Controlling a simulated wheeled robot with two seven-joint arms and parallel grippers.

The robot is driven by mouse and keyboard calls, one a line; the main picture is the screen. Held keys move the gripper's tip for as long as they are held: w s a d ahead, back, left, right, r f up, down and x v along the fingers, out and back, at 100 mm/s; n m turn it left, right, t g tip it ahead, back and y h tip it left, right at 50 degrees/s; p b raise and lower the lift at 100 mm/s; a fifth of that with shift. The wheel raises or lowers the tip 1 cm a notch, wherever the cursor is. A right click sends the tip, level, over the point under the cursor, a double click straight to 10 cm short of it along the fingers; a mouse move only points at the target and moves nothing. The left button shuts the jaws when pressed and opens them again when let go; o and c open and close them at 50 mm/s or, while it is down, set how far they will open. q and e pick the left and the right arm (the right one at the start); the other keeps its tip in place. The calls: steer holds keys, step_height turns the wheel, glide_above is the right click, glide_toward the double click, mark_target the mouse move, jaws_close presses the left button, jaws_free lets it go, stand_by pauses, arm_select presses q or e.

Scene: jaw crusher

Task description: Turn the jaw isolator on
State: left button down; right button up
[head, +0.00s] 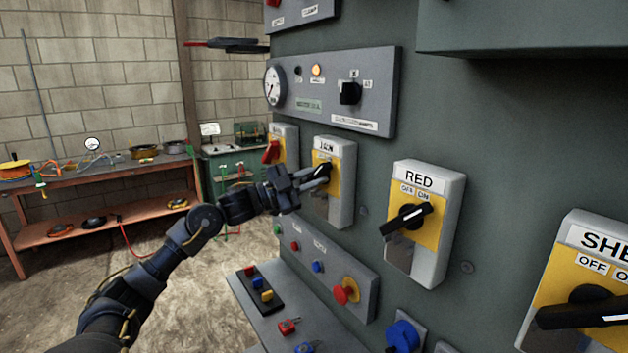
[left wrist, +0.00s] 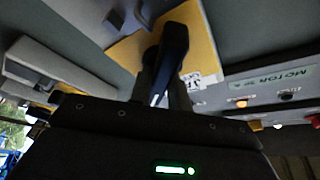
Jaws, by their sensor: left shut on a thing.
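The jaw isolator (head: 343,192) is a grey box with a yellow plate and a black rotary handle, mounted on the green-grey panel. Its label at the top reads JAW. My left gripper (head: 322,175) is at its front, shut on the black handle. The fingers partly hide the handle, so its exact angle is hard to tell in the head view. In the left wrist view the black handle (left wrist: 174,45) stands between the fingers against the yellow plate (left wrist: 128,55). My right gripper is not in view.
The RED isolator (head: 425,255) is close on the right, and another isolator (head: 590,285) lies beyond it. An isolator with a red handle (head: 271,152) stands just left. A button box with a red mushroom button (head: 346,291) is below. A workbench (head: 100,172) stands at the far left.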

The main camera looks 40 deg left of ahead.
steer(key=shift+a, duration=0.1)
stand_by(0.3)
arm_select(q)
steer(key=c, duration=1.3)
jaws_free()
steer(key=shift+s+a+f, duration=0.15)
steer(key=shift+s+f, duration=0.05)
steer(key=b+v, duration=0.5)
steer(key=v, duration=0.5)
steer(key=shift+s+a+r, duration=0.15)
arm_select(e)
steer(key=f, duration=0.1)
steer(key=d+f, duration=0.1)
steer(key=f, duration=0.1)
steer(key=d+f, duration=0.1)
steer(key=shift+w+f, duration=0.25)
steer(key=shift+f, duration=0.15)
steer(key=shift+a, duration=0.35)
